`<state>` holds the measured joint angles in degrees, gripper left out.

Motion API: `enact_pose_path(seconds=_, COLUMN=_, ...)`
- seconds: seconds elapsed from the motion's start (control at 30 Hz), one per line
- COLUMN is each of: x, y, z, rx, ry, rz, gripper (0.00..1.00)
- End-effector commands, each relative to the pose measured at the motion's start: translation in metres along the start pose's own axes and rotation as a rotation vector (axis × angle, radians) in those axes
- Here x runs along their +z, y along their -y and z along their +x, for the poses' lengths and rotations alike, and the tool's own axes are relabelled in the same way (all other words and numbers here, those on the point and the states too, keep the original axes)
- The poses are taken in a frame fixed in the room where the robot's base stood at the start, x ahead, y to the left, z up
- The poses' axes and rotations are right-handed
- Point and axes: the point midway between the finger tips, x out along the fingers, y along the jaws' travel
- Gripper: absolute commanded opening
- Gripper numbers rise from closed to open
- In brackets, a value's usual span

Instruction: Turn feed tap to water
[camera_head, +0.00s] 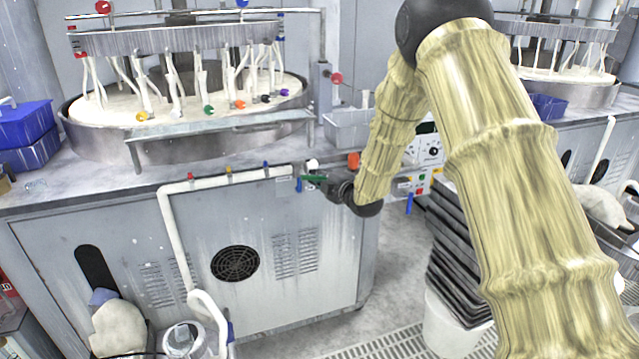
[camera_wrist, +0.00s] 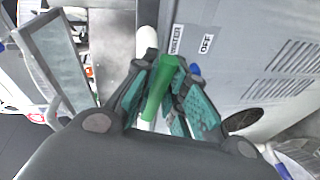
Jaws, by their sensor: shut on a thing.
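The feed tap's green lever (camera_wrist: 159,88) is between the fingers of my gripper (camera_wrist: 165,75) in the wrist view, with the fingers closed against its sides. The lever runs from near the fingertips back toward the palm. WATER (camera_wrist: 178,38) and OFF (camera_wrist: 207,44) labels are on the grey cabinet just beyond the fingertips. In the head view, my gripper (camera_head: 318,181) is at the right end of the white feed pipe (camera_head: 230,178), by the cabinet's upper right corner. The tap body is mostly hidden by the fingers, and I cannot tell which label the lever points at.
A round polishing platen (camera_head: 190,110) with hanging tubes stands on the bench above the cabinet (camera_head: 290,240). A grey trough (camera_head: 350,130) is just above my gripper. Stacked black trays (camera_head: 465,255) stand to the right. The floor (camera_head: 400,300) between them is partly open.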

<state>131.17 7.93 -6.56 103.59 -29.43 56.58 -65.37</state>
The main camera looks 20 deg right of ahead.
Motion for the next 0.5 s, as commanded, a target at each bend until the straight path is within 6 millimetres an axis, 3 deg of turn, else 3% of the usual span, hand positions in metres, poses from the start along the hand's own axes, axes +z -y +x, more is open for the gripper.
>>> enact_pose_path(seconds=0.5, x=-0.0022, y=-0.0064, z=-0.0010, rx=-0.033, ry=0.032, rz=-0.167, gripper=0.00)
